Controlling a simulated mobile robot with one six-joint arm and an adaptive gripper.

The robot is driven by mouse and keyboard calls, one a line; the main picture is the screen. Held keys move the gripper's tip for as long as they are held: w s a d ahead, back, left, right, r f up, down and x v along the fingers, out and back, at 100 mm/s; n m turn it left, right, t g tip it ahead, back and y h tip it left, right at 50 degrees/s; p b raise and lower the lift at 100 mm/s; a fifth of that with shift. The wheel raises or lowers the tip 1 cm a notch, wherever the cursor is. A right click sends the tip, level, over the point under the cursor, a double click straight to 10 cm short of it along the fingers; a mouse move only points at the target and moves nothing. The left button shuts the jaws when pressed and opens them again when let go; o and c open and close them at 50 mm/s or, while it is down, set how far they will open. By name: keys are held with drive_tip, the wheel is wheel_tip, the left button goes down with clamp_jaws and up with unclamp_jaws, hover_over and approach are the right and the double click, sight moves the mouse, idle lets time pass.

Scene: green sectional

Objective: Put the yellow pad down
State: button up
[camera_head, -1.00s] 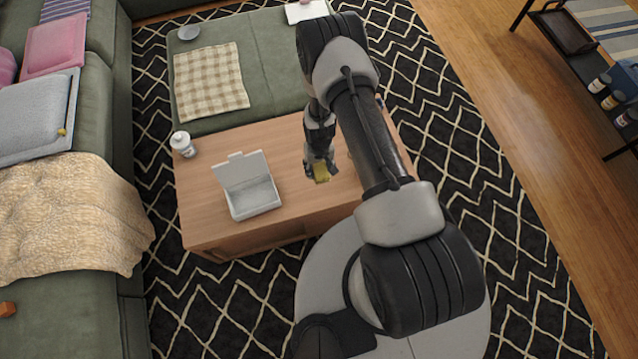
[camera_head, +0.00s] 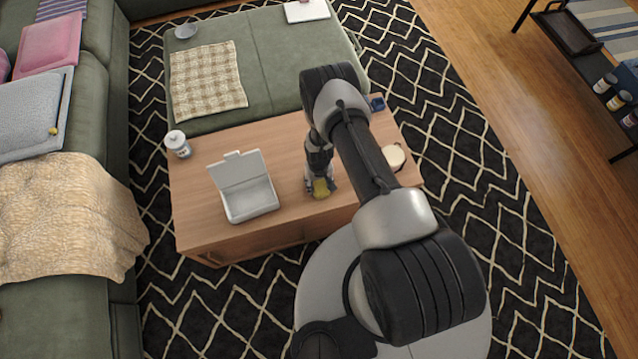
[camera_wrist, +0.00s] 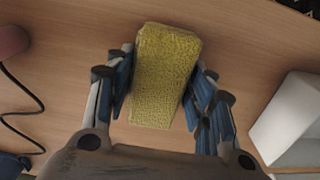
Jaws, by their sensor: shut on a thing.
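The yellow pad (camera_wrist: 165,75) is a rough-textured rectangular block between the fingers of my gripper (camera_wrist: 160,90) in the wrist view. In the head view my gripper (camera_head: 320,188) points down over the front part of the wooden table (camera_head: 290,220), shut on the yellow pad (camera_head: 321,188). The pad is low, close to the tabletop. I cannot tell whether it touches the wood.
An open white box (camera_head: 250,200) stands left of my gripper; its edge shows in the wrist view (camera_wrist: 290,115). A white bottle (camera_head: 177,144) stands at the table's left end. A cream round object (camera_head: 394,157) and a dark blue item (camera_head: 377,104) lie to the right.

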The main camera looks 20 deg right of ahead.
drive_tip(key=o, duration=0.9)
drive_tip(key=shift+f, duration=0.1)
drive_tip(key=shift+o, duration=0.2)
